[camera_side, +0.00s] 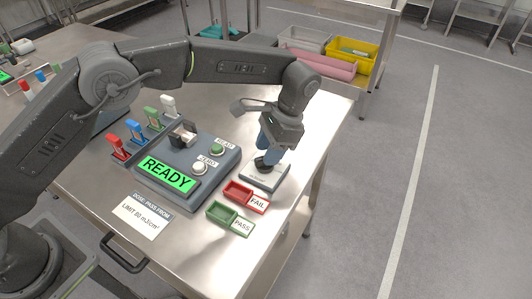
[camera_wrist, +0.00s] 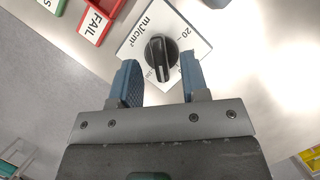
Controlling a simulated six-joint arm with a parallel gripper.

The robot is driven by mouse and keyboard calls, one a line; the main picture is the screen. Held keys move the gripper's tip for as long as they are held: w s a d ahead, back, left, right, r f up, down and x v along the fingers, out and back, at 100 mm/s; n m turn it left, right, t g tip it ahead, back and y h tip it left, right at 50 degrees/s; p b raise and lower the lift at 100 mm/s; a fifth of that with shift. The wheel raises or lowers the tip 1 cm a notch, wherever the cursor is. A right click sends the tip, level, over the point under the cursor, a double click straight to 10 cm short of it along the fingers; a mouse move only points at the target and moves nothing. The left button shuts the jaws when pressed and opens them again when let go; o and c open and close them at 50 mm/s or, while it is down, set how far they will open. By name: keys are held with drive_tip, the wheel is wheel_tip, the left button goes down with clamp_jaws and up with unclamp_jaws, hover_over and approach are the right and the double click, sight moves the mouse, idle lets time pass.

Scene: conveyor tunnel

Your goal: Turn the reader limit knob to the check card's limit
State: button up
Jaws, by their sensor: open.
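The reader limit knob (camera_wrist: 160,58) is a round black dial with a raised grip bar. It sits on a white scale plate (camera_wrist: 134,42) marked mJ/cm², with 20 readable and other numbers partly hidden. My gripper (camera_wrist: 160,78) is open, its blue fingers on either side of the knob's near part in the wrist view; I cannot tell if they touch it. In the side view my gripper (camera_side: 268,150) is over the plate (camera_side: 262,180) and partly hides the knob (camera_side: 263,164). The check card (camera_side: 142,216) lies at the table's front and reads LIMIT 80 mJ/cm².
The reader (camera_side: 185,158) shows a green READY screen (camera_side: 166,174) and has READ and ZERO buttons. A red FAIL tray (camera_side: 239,190) and green PASS tray (camera_side: 222,214) lie close to the plate. Several coloured tabs (camera_side: 137,129) stand left of the reader.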

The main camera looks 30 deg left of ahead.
drive_tip(key=v, duration=0.5)
drive_tip(key=shift+w+d+r, duration=0.1)
drive_tip(key=shift+r, duration=0.2)
